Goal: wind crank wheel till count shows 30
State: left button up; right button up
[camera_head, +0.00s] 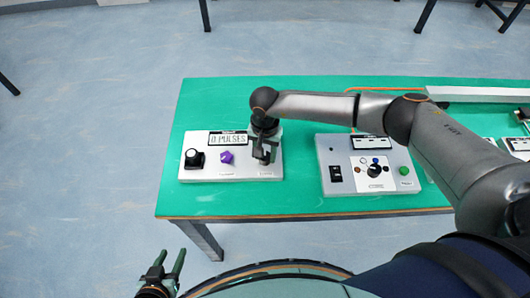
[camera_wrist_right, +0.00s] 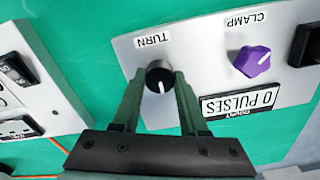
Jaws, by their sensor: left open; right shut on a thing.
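The light grey panel (camera_head: 215,174) lies at the left of the green table, and its count display (camera_head: 227,138) reads "0 PULSES"; it shows upside down in the right wrist view (camera_wrist_right: 240,103). A round black knob (camera_wrist_right: 158,76) with a white pointer line sits under the label "TURN". My right gripper (camera_wrist_right: 160,84) is shut on this knob, one finger on each side. In the head view, my right gripper (camera_head: 264,152) is over the panel's right end and hides the knob. My left gripper (camera_head: 174,262) is open and empty, off the table's front edge.
A second grey panel (camera_head: 340,155) with a dial stands to the right. Green table (camera_head: 300,205) shows between and in front of them.

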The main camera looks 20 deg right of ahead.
grip_shut()
jog(key=shift+m, duration=0.3)
jog(key=m+b, duration=0.1)
jog(key=m, duration=0.2)
jog(key=shift+f+b, duration=0.1)
jog(key=shift+b, duration=0.3)
jog(key=m+b, duration=0.2)
jog(key=m, duration=0.4)
jog(key=shift+m, duration=0.3)
jog(key=m+b, duration=0.1)
jog(key=m, duration=0.4)
jog(key=shift+m, duration=0.3)
jog(key=m, duration=0.5)
jog(key=shift+m, duration=0.4)
